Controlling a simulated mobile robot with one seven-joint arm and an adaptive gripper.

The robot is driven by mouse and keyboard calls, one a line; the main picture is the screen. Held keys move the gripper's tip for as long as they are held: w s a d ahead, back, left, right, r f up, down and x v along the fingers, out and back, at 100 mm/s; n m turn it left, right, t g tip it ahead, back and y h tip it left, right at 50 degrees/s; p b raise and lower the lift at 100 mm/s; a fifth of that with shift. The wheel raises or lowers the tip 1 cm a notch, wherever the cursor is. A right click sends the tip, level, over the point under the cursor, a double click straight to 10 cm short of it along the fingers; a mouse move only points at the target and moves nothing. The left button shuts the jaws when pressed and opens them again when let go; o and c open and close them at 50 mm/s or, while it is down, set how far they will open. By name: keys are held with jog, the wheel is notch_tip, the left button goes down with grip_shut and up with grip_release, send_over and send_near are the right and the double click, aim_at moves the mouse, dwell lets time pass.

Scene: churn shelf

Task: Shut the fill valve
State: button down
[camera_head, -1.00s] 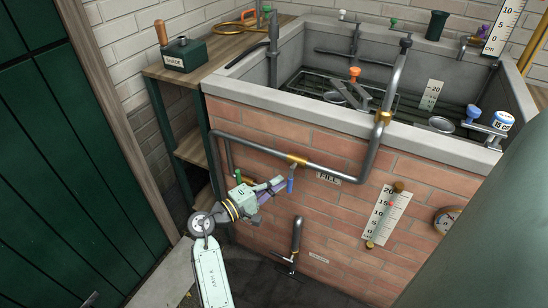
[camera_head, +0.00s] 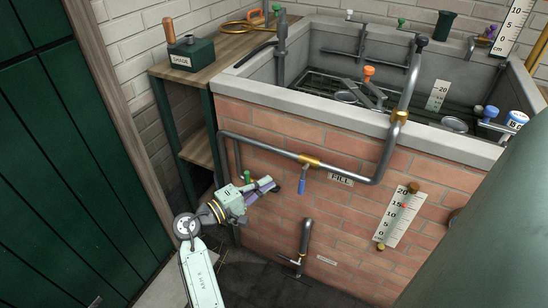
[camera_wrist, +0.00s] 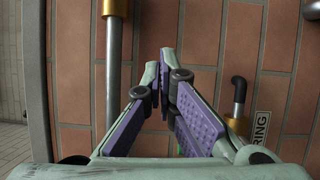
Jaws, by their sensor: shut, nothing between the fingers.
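The fill valve is a brass body (camera_head: 309,161) on the grey pipe along the brick front, left of the FILL label (camera_head: 341,179). Its blue lever (camera_head: 302,185) hangs down, roughly crosswise to the pipe. My gripper (camera_head: 274,186) is left of the lever in the head view, apart from it, with purple-padded fingers shut and empty. In the wrist view the fingertips (camera_wrist: 162,55) are close together before the bricks. The blue lever cannot be made out there.
A lower pipe with a tap (camera_head: 303,243) stands out from the wall below the valve. A green-capped fitting (camera_head: 247,176) is close behind my gripper. A tube gauge (camera_head: 401,214) is to the right. A wooden shelf unit (camera_head: 196,150) stands left of the basin.

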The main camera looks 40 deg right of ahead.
jog(key=a+b, duration=0.1)
jog(key=a, duration=0.5)
jog(key=shift+r, duration=0.15)
